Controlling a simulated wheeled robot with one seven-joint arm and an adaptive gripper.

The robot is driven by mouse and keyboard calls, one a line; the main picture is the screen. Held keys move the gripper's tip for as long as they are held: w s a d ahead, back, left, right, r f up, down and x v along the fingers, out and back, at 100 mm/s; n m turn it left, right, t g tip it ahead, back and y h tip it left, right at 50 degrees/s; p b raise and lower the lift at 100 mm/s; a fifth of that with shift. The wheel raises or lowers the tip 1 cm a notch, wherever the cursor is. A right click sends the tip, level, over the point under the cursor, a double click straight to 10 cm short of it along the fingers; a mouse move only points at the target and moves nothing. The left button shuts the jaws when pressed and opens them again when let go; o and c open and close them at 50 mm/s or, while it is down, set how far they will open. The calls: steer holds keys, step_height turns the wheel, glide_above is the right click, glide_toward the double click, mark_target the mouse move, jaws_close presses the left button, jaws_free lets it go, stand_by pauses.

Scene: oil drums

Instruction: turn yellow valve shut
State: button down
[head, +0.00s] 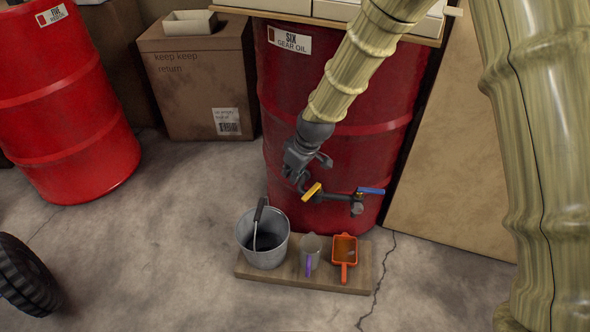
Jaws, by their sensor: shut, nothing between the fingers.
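The yellow valve handle (312,192) sits on a dark pipe fitting low on the front of the red drum labelled "SIX GEAR OIL" (335,125). It slants in the picture, and a blue handle (371,191) sits on the same fitting to its right. My gripper (303,184) is shut and empty, pointing down just left of the yellow handle. Its fingertips are very close to the handle; I cannot tell whether they touch it. The drum's label is partly beside my arm, which hides part of the drum.
A cardboard box (195,80) and another red drum (65,100) stand left. A brown panel (455,160) leans right.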

mark_target(312, 194)
steer(key=shift+s+d+f+b, duration=0.5)
steer(key=shift+s+d+b, duration=0.05)
steer(key=shift+d, duration=0.1)
steer(key=shift+s+d+f+b, duration=0.5)
steer(key=shift+d, duration=0.15)
steer(key=shift+r+p, duration=0.1)
steer(key=shift+p, duration=0.35)
